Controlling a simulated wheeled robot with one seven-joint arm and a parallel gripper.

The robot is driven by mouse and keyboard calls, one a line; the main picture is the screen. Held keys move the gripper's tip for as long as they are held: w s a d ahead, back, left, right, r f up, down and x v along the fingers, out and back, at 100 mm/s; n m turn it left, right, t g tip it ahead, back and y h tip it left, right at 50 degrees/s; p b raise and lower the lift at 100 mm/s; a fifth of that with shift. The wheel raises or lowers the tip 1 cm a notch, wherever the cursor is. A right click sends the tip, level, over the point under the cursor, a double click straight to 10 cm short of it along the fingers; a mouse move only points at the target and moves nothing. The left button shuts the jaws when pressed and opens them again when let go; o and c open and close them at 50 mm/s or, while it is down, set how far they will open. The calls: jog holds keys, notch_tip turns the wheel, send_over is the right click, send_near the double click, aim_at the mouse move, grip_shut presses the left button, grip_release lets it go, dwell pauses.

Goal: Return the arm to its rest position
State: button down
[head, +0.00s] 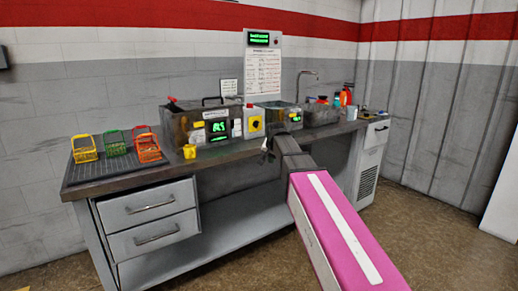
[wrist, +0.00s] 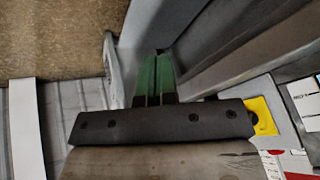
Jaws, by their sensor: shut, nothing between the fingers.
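My arm (head: 335,235), with a pink and white link, reaches from the lower right toward the workbench. My gripper (head: 268,146) is at its far end, in front of the bench's front edge, small and dark in the head view. In the wrist view my gripper (wrist: 155,62) shows two green fingers side by side, closed together with nothing between them. The fingers point toward a grey metal surface and a dark gap. The gripper appears apart from the objects on the bench.
Two drawers (head: 150,219) are shut. Floor (head: 430,225) at the right is clear.

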jog(key=s+d+f+n+g, duration=0.1)
jog(key=s+d+f, duration=0.3)
jog(key=s+f, duration=0.5)
jog(key=s+d+f+n+g, duration=0.2)
jog(key=s+d+f+g, duration=0.1)
jog(key=s+f, duration=0.6)
jog(key=s+d+f+n+g, duration=0.1)
jog(key=s+d+f, duration=0.5)
jog(key=s+f, duration=0.3)
notch_tip(320, 180, down, 3)
jog(key=shift+r+g, duration=0.1)
jog(key=shift+g, duration=0.3)
